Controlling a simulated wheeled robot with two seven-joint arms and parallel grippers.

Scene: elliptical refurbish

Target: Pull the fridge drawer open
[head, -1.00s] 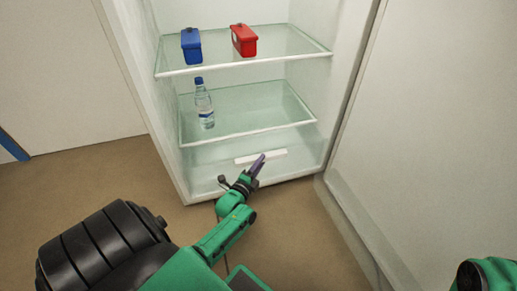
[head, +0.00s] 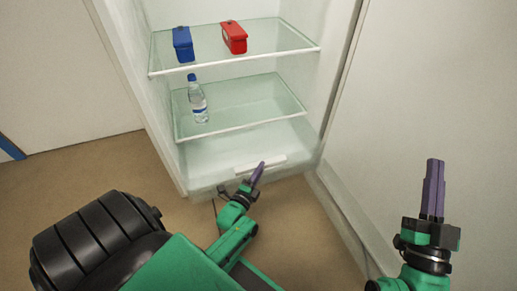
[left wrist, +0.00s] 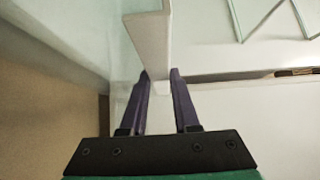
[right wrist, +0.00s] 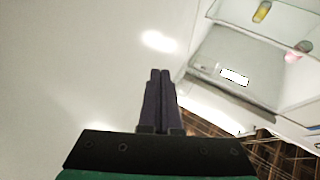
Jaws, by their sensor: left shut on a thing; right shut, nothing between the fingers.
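The fridge drawer (head: 215,186) is the clear, pale bin at the bottom of the open white fridge, with a white bar handle (head: 274,162) on its front. It stands partly out from under the lower glass shelf. My left gripper (head: 261,165) is at the handle. In the left wrist view, its purple fingers (left wrist: 158,75) lie on both sides of the white handle (left wrist: 152,40) and are shut on it. My right gripper (head: 436,162) is shut and empty, raised in front of the fridge door at the right. Its fingers also show together in the right wrist view (right wrist: 160,75).
The open fridge door (head: 440,80) fills the right side. A water bottle (head: 198,103) stands on the lower shelf (head: 255,100). A blue box (head: 183,45) and a red box (head: 233,38) sit on the upper shelf (head: 280,35). Brown floor (head: 310,235) in front is free.

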